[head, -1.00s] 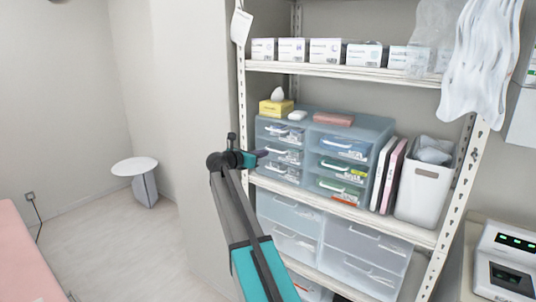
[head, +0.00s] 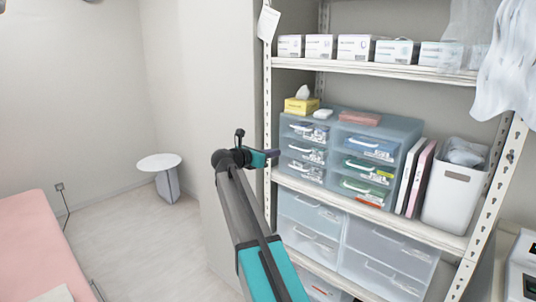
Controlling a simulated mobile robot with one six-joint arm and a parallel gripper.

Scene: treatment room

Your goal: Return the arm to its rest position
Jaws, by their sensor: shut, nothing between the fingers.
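My arm rises from the bottom middle of the head view, with its grey and teal links extended up and away from me. My gripper (head: 272,154) is at the far end, beyond the dark wrist joint, and points right towards the shelf's left post. It is small in this view. It is shut and holds nothing. It appears in front of the left side of the drawer units; I cannot tell how far it is from them.
A metal shelf (head: 385,69) on the right holds boxes, clear drawer units (head: 375,152), folders and a white bin (head: 452,195). A round white side table (head: 159,162) stands at the left back. A pink bed (head: 35,245) is at the lower left. Floor between them is clear.

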